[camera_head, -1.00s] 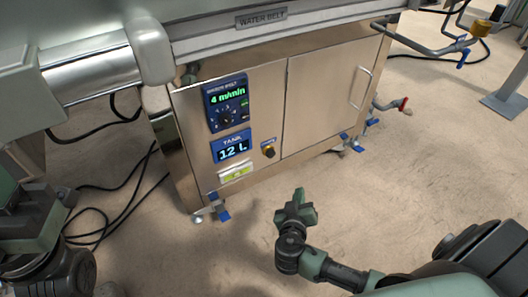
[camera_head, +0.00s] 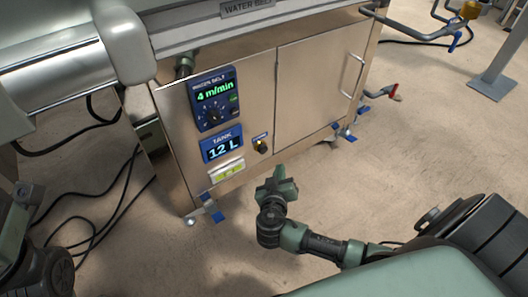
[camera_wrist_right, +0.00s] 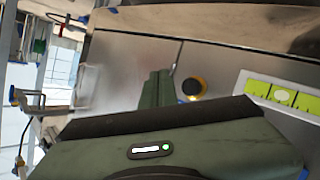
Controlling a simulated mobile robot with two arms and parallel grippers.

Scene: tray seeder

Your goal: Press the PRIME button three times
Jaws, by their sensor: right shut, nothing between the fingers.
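The button I take for PRIME (camera_head: 261,146) is a dark knob with a yellow collar under a small blue label, too small to read, on the steel cabinet front (camera_head: 245,95). In the right wrist view, it shows as a dark round cap with a yellow rim (camera_wrist_right: 193,87), just right of my fingertips. My right gripper (camera_head: 280,174) is shut and empty, below and slightly right of the button in the head view. A gap seems to remain between them. Parts of my left arm show at the left edge; its gripper is not in view.
Left of the button are a belt-speed panel (camera_head: 215,101) reading 4 m/min, a TANK display (camera_head: 222,147) reading 12 L, and a yellow-green level window (camera_head: 227,171). A cabinet door with a handle (camera_head: 352,74) is to the right. Cables (camera_head: 105,205) lie on the floor at left.

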